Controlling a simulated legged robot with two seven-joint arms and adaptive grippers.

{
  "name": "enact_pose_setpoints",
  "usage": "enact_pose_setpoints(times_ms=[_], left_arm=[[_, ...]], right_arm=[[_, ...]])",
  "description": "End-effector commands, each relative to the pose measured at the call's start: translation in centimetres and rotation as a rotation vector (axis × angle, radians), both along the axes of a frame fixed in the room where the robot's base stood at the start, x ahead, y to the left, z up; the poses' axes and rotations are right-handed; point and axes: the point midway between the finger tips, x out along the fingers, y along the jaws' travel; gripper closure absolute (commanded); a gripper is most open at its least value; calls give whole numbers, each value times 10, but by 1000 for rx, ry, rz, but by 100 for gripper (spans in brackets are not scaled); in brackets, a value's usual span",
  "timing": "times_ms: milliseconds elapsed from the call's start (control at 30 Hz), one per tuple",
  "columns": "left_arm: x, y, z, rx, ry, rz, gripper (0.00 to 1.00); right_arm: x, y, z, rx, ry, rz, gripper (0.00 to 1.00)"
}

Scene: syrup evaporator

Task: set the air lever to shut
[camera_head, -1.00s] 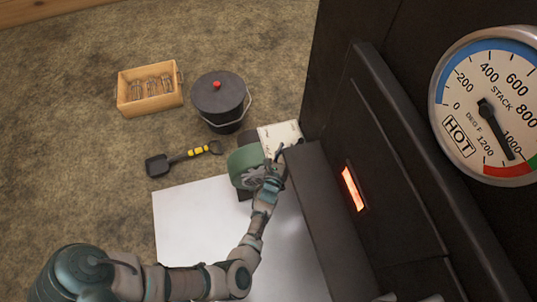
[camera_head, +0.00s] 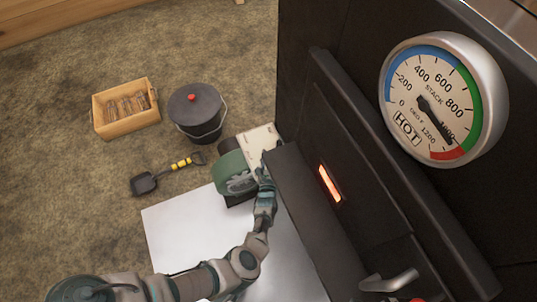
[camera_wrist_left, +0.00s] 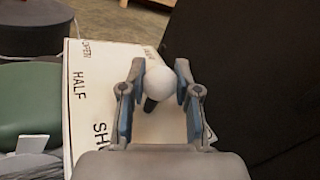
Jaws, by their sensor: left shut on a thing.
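The air lever's white ball knob (camera_wrist_left: 158,82) sits between the fingers of my left gripper (camera_wrist_left: 158,80), which is shut on it. A short black stem shows just below the knob. Behind it is the cream label plate (camera_wrist_left: 85,95), reading OPEN at the far end, HALF in the middle and SHUT at the near end, partly hidden by my gripper. The lever's exact setting cannot be told. In the head view my left gripper (camera_head: 266,168) is at the near edge of the plate (camera_head: 257,143), and the knob is hidden. My right gripper is not in view.
A green blower (camera_head: 232,174) is just left of my gripper, and the dark evaporator wall is to the right, with a glowing slot (camera_head: 330,184) and a stack gauge (camera_head: 435,98). A lidded bucket (camera_head: 196,112), shovel (camera_head: 165,174) and bottle crate (camera_head: 126,108) are on the floor.

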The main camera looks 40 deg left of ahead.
Motion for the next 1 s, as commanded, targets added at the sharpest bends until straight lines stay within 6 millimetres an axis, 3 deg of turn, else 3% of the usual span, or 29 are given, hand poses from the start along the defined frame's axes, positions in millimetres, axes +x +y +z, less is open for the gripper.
enact_pose_setpoints(times_ms=[167, 200, 267, 1000], left_arm=[[3, -4, 2, -3, -3, -8, 100], [3, -4, 2, -3, -3, -8, 59], [3, -4, 2, -2, -2, -7, 44], [1, 4, -2, 2, 2, -12, 42]], right_arm=[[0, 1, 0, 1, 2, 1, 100], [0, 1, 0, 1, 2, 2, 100], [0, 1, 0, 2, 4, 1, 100], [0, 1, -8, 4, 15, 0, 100]])
